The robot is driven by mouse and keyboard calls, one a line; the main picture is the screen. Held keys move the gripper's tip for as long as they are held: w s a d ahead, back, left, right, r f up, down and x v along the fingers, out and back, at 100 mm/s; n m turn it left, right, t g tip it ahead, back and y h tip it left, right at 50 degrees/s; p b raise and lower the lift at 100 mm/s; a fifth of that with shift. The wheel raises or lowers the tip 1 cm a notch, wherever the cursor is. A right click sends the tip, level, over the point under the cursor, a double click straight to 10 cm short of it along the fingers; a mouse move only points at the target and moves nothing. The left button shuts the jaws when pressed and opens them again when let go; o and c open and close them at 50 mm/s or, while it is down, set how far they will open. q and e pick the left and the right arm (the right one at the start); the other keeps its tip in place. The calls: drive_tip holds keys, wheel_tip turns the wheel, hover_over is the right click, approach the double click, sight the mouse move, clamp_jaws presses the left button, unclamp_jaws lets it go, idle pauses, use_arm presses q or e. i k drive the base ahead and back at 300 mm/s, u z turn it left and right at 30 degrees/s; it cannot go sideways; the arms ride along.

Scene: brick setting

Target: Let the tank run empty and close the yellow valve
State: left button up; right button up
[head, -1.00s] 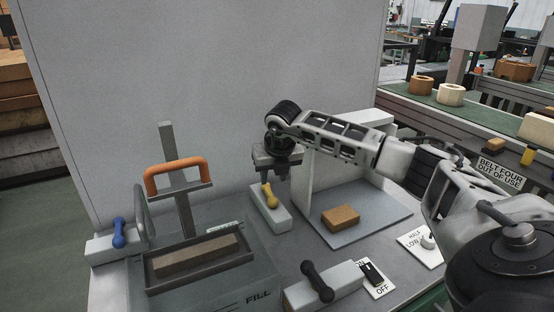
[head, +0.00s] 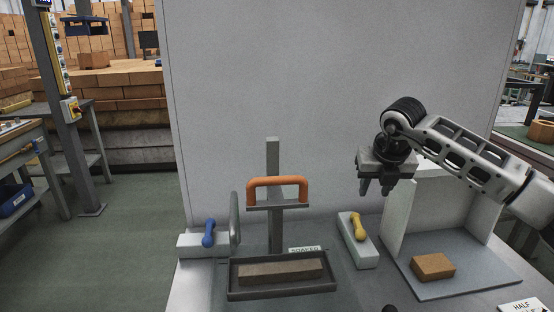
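The yellow valve (head: 359,228) sits on a pale grey block (head: 358,252) right of the tray, its handle pointing roughly toward me. My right gripper (head: 376,190) hangs above and slightly right of the yellow valve, fingers down and apart, empty and not touching it. The dark metal tray (head: 282,293) at the lower middle holds a grey-brown brick (head: 280,272); it appears to sit over the tank, whose front is cut off below. I cannot make out a water level. A blue valve (head: 209,233) is on a block to the left. My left gripper is not in view.
An orange handle (head: 279,183) on an upright post (head: 273,160) stands behind the tray. An orange brick (head: 433,266) lies on a grey plate beside a white upright panel (head: 398,222). A tall grey wall (head: 330,90) closes off the back.

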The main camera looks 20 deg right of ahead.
sight(360, 233)
drive_tip(key=k, duration=1)
